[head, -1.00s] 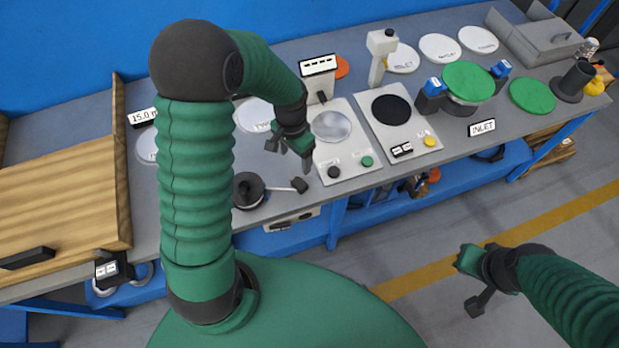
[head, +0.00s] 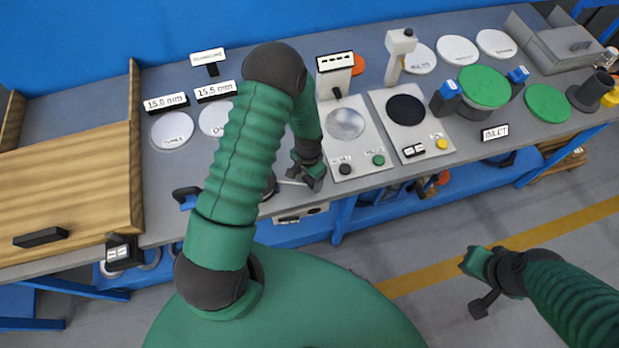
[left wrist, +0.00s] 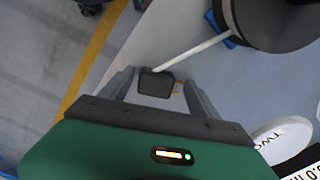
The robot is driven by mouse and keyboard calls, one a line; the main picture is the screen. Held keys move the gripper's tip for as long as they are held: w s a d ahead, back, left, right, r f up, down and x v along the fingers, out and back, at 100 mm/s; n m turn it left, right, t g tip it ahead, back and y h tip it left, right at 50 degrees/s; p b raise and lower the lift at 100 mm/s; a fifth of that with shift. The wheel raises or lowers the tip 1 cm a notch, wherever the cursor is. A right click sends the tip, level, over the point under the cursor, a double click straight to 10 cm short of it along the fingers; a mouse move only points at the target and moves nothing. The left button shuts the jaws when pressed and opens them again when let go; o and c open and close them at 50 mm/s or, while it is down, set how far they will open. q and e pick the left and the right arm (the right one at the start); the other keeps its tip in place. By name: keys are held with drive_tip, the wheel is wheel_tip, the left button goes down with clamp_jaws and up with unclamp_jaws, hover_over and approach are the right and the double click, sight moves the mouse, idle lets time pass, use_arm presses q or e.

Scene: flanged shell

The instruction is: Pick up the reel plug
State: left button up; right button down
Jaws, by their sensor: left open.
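The reel plug (left wrist: 155,84) is a small dark block at the end of a white cable. In the left wrist view it lies between the two fingers of my left gripper (left wrist: 158,80), with a gap visible on each side. The dark cable reel (left wrist: 268,22) is at the top right of that view. In the head view my left gripper (head: 309,181) is low at the table's front edge, and my arm hides most of the reel. The plug is hard to make out there. My right gripper (head: 480,283) hangs over the floor, away from the table; its jaw state is unclear.
A grey panel (head: 347,150) with buttons lies just right of my left gripper, with a second panel (head: 408,125) beyond. Labelled white discs (head: 172,131) lie behind. The table's front edge is close.

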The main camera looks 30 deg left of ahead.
use_arm(q)
drive_tip(key=shift+d+r, duration=0.15)
drive_tip(key=shift+d, duration=0.25)
drive_tip(key=c, duration=1.4)
drive_tip(key=shift+a, duration=0.2)
drive_tip(key=shift+c, duration=0.2)
